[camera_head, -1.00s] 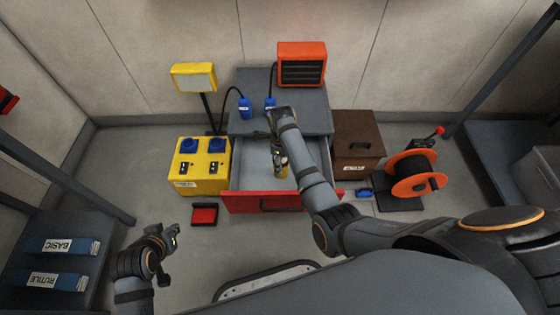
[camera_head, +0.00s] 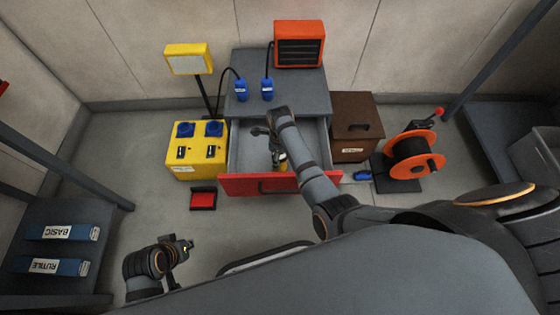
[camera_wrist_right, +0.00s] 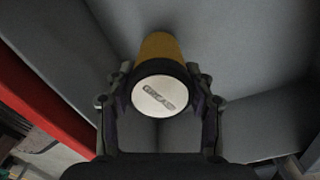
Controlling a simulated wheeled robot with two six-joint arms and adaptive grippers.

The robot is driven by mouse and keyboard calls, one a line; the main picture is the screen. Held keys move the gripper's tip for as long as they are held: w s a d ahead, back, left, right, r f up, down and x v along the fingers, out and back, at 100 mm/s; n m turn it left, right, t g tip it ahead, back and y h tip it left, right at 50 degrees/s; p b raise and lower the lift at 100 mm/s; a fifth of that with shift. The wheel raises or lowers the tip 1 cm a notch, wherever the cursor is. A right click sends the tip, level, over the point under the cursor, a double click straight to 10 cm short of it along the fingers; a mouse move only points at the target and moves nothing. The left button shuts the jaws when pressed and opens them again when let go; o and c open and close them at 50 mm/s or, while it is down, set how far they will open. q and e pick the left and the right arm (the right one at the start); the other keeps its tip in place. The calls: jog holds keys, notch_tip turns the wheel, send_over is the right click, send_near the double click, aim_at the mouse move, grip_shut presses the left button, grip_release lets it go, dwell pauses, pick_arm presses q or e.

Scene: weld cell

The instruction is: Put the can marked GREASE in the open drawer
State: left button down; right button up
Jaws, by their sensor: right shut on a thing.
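In the head view the can (camera_head: 282,163) is small and partly hidden by my right gripper (camera_head: 278,150), inside the outline of the open drawer. The drawer (camera_head: 240,185) has a red front and grey inside. I cannot tell whether the can touches the drawer floor. My left gripper (camera_head: 184,246) is away at lower left; its fingers are too small to judge.
The grey cabinet top (camera_head: 300,95) carries an orange heater (camera_head: 299,44) and blue plugs. A yellow power box (camera_head: 197,150) stands left of the drawer, a brown box (camera_head: 352,130) and orange cable reel (camera_head: 413,158) right. A red tray (camera_head: 203,198) lies on the floor.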

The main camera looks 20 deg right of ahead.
notch_tip(320, 180, down, 2)
jog(key=shift+f+b, duration=0.1)
jog(key=shift+b, duration=0.2)
pick_arm(q)
jog(key=shift+w+d+f+t, duration=0.15)
jog(key=shift+d+f+t, duration=0.15)
jog(key=shift+f, duration=0.35)
pick_arm(e)
jog(key=shift+f, duration=0.1)
jog(key=shift+f, duration=0.15)
jog(key=o, duration=1.5)
notch_tip(320, 180, up, 12)
jog(key=p, duration=0.5)
pick_arm(q)
notch_tip(320, 180, up, 6)
jog(key=s+a+g+y, duration=0.1)
jog(key=a+g, duration=0.1)
jog(key=g, duration=0.1)
jog(key=shift+s+a, duration=0.2)
jog(key=shift+s, duration=0.1)
